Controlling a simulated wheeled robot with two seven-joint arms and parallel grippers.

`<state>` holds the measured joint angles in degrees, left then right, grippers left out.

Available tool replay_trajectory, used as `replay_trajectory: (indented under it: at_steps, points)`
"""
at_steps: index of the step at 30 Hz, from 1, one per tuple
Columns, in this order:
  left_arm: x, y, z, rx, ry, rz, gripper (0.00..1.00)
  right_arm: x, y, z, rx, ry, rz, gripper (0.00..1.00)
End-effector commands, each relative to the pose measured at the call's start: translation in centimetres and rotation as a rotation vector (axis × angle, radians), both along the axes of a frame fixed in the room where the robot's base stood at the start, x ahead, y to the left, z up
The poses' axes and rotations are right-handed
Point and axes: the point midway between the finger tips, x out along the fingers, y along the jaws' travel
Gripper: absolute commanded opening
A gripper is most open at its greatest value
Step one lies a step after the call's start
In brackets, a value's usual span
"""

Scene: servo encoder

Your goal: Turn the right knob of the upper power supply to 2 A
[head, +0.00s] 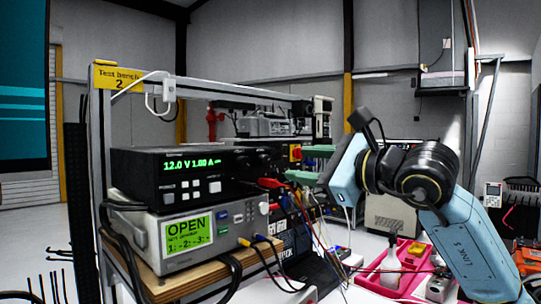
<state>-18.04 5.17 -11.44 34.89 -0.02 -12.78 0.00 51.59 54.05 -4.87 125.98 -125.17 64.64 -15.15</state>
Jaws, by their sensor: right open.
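The upper power supply (150,174) is a black box at the left, stacked on a grey instrument. Its green display (191,164) reads 12.0 V and about 1.00 A; the small digits are hard to read. Dark knobs sit at the right of its front; the right knob (264,159) is small and blends into the black panel. My right gripper (296,164) comes in from the right with its greenish fingers pointing left towards the knobs. My left gripper is not in view.
The grey lower instrument (155,233) shows OPEN on a green screen. Red, yellow and blue leads (273,183) hang in front of the supplies, below my right gripper. Other equipment stands behind on the bench.

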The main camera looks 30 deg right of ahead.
Motion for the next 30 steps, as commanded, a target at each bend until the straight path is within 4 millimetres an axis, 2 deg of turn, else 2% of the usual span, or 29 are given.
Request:
replay_trajectory:
  at_steps: [2, 5, 12, 17, 25, 30]
  points:
    - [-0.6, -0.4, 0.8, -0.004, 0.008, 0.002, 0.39, 1.7, 0.7, 0.3, 0.006, 0.002, 0.004, 0.44]
    - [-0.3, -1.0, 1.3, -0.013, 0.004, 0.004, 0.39, 3.7, 1.4, 0.3, 0.004, 0.001, 0.004, 0.44]
    - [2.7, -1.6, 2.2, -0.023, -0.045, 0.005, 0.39, 7.1, 2.5, 0.1, 0.002, 0.000, 0.003, 0.44]
    - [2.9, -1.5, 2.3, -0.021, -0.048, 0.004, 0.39, 7.9, 2.9, 0.0, 0.000, 0.000, 0.001, 0.44]
    - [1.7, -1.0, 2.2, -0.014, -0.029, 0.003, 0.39, 8.1, 2.9, 0.0, 0.000, 0.000, 0.001, 0.44]
    - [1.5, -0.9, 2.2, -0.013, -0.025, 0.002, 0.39, 8.0, 2.9, 0.0, 0.000, 0.000, 0.001, 0.23]
